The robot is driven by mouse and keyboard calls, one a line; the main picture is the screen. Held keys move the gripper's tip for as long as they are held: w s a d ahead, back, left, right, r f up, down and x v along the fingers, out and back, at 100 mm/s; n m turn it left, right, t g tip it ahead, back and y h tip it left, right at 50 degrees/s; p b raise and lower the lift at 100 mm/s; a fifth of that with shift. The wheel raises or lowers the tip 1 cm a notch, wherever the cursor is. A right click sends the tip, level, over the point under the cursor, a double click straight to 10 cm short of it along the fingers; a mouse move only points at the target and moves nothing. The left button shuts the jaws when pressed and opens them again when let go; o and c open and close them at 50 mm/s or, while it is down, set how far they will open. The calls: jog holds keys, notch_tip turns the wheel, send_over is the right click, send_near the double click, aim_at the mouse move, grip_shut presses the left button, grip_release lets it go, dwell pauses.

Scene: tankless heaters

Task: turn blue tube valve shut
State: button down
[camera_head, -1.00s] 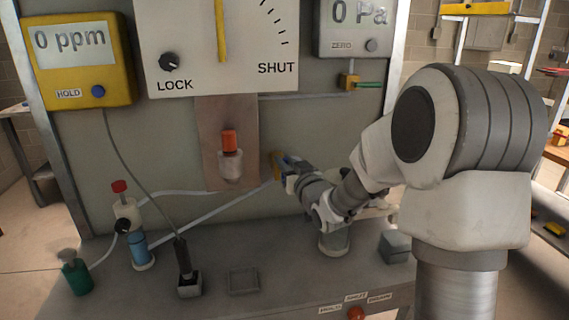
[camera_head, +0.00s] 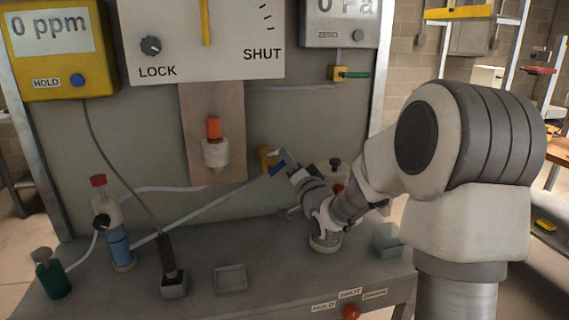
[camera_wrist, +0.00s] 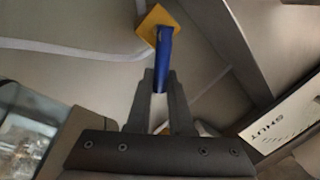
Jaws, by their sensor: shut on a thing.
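The blue tube valve has a yellow body (camera_head: 266,157) on the grey panel, at the end of a pale tube. Its blue handle (camera_head: 279,168) points down and to the right in the head view. In the wrist view, the yellow body (camera_wrist: 158,20) is at the top and the blue handle (camera_wrist: 164,52) extends from it towards my gripper (camera_wrist: 161,88). My gripper is shut on the handle's free end, with one dark finger on each side. In the head view, my gripper (camera_head: 287,171) is small and partly hidden by the wrist.
A second yellow valve with a green handle (camera_head: 353,75) is above right. An orange-capped fitting (camera_head: 214,142) is to the left. A large dial board (camera_head: 203,52) hangs above. Bottles and a small tray (camera_head: 230,279) stand on the grey bench below.

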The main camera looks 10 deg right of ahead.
jog(key=shift+d+f+m+t+h+b, duration=0.15)
jog(key=shift+f+m+h+b, duration=0.35)
jog(key=shift+m, duration=0.9)
jog(key=shift+d+f+m+t+h+b, duration=0.1)
jog(key=shift+d+f+m+h+b, duration=0.3)
jog(key=shift+m, duration=1)
jog(key=shift+f+m+t+h+b, duration=0.1)
jog(key=shift+f+m+h+b, duration=0.2)
jog(key=shift+f+m+b, duration=0.75)
jog(key=shift+r+m, duration=0.45)
jog(key=c, duration=0.8)
grip_release()
jog(key=shift+f, duration=0.1)
